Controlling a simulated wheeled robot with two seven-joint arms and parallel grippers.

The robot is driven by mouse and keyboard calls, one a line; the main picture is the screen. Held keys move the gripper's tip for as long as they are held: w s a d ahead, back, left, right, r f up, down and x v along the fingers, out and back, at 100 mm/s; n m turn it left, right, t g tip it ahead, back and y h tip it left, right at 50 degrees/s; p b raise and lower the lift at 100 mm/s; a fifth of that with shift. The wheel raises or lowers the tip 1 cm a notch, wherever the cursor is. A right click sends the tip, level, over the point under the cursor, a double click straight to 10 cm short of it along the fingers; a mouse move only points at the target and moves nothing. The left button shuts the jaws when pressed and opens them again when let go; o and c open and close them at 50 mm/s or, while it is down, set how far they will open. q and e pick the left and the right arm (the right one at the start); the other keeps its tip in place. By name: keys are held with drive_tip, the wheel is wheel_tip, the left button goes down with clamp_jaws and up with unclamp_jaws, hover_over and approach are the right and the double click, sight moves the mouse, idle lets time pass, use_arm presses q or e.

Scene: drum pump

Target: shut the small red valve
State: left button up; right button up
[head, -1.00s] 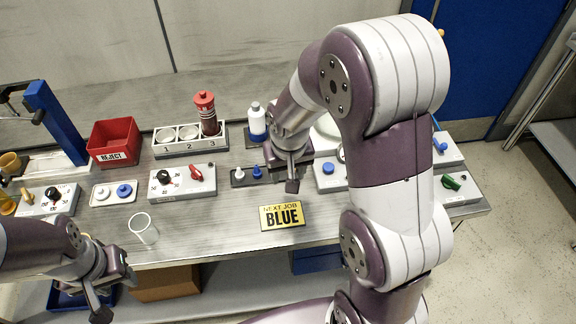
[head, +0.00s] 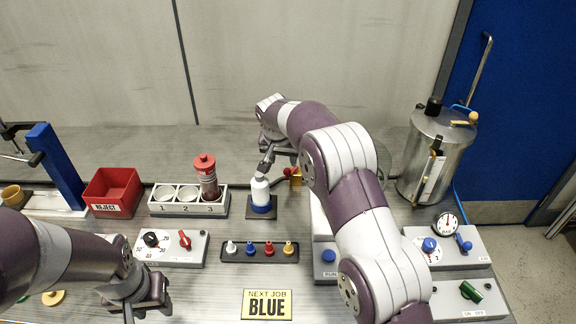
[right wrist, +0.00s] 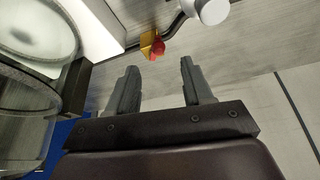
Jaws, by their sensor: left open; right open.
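A small red valve handle (head: 288,171) with a yellow part (head: 296,178) beside it sits low at the back of the bench, right of the white bottle. In the right wrist view the red handle (right wrist: 157,48) and yellow part (right wrist: 147,40) show on a dark pipe, beyond the fingertips and a little left of the middle. My right gripper (right wrist: 158,78) is open and empty, apart from the valve; my right arm partly hides this area in the head view. My left gripper (head: 142,305) is open at the lower left, over the front of the bench.
A white bottle with a blue base (head: 261,190) stands close to the right gripper. A metal tank (head: 425,165) stands at the right. A red reject bin (head: 112,188), a cup rack (head: 185,208) and a panel with a red knob (head: 185,240) are left.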

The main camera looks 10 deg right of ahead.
sight(287, 170)
drive_tip(key=x, duration=0.4)
drive_tip(key=p+x, duration=0.1)
drive_tip(key=x, duration=0.1)
drive_tip(key=shift+d+r, duration=0.1)
drive_tip(key=shift+d, duration=0.3)
drive_tip(key=shift+w+a+f, duration=0.15)
drive_tip(key=shift+w+f, duration=0.05)
drive_tip(key=shift+f, duration=0.4)
drive_tip(key=shift+w+f, duration=0.15)
drive_tip(key=shift+f, duration=0.1)
clamp_jaws()
